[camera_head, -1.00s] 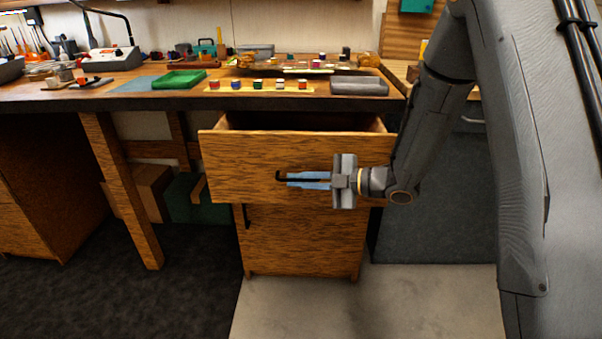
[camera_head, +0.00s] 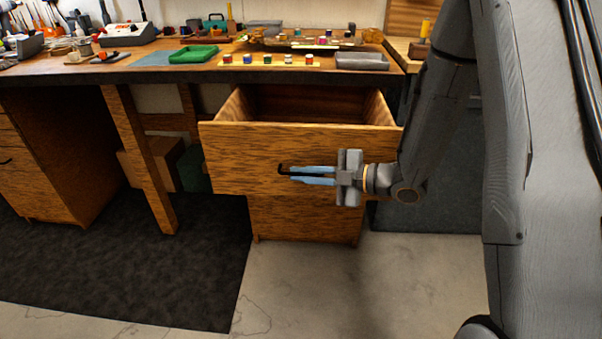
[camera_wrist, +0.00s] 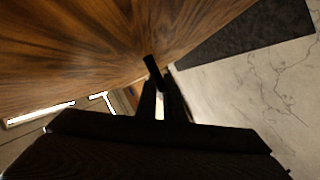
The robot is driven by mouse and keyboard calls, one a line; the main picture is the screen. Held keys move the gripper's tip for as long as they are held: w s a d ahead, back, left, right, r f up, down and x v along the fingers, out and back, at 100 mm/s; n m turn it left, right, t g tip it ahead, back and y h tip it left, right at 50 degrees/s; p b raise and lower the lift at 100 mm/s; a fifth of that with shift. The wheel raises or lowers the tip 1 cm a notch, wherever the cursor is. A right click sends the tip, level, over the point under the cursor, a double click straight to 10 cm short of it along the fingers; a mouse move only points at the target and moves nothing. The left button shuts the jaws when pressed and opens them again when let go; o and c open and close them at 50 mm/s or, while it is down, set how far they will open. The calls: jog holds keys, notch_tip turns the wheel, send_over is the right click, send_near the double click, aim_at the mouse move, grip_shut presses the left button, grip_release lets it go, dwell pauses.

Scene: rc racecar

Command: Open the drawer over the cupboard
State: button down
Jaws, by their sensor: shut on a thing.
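The wooden drawer (camera_head: 235,160) stands pulled out from under the workbench, and its empty-looking inside shows above the front panel. The drawer front also fills the upper left of the wrist view (camera_wrist: 70,50). Its dark bar handle (camera_head: 284,169) sits on the front panel and shows as a dark piece between the fingertips in the wrist view (camera_wrist: 152,64). My gripper (camera_head: 300,175) comes from the right with its blue fingers shut on the handle. The wooden cupboard (camera_head: 305,220) is below the drawer, partly hidden by it.
The workbench top (camera_head: 140,68) above holds a green tray (camera_head: 193,54), a grey tray (camera_head: 362,61) and small coloured pots. A wooden leg (camera_head: 140,160) stands left of the drawer. A dark mat (camera_head: 130,265) and clear pale floor (camera_head: 350,285) lie in front.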

aim_at(333, 176)
jog(key=c, duration=2.2)
grip_release()
jog(key=shift+d, duration=0.15)
jog(key=v, duration=0.7)
jog(key=shift+s+d, duration=0.15)
jog(key=shift+d, duration=0.1)
jog(key=shift+s, duration=0.1)
